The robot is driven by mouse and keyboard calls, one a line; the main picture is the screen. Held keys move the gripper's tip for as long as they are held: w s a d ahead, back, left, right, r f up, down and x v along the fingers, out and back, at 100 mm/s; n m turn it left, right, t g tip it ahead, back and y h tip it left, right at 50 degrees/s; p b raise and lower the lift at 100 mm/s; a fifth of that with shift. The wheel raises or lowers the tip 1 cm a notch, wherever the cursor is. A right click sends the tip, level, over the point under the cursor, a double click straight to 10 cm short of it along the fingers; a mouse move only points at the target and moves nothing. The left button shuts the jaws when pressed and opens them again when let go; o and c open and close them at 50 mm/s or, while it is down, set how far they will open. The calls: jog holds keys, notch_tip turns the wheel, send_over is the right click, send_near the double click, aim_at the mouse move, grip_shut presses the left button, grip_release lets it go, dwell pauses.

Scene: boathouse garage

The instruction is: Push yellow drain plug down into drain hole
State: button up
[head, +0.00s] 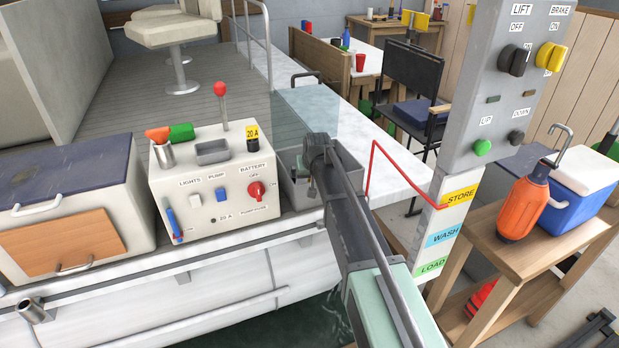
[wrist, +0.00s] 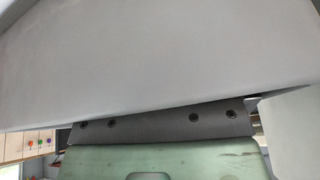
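I cannot make out the yellow drain plug or the drain hole in either view. A grey open box like a small sink (head: 296,192) sits beside the white control console, at the boat's edge. My arm reaches over it from the lower right, and my gripper (head: 313,182) points down at it, with the arm's end hiding part of the inside. The fingers are too small and covered to show whether they are open or shut. In the wrist view a plain pale grey surface (wrist: 150,60) fills most of the picture, and no fingertips show.
The white console (head: 215,185) with a red-knobbed lever (head: 221,100) stands just left of the box. A red bent rod (head: 405,160) and the grey control post (head: 490,90) are to the right. An orange bottle (head: 523,205) and blue cooler (head: 580,190) stand on a wooden bench.

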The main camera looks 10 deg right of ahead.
jog(key=p+v, duration=1)
jog(key=shift+s+r, duration=0.15)
jog(key=shift+r, duration=0.25)
jog(key=s+f+g, duration=0.1)
jog(key=s+g, duration=0.3)
jog(key=s, duration=2.6)
jog(key=shift+a+f+g+h, duration=0.2)
jog(key=shift+f+g+h, duration=0.1)
jog(key=shift+g, duration=0.1)
jog(key=shift+w, duration=0.1)
jog(key=shift+c, duration=0.5)
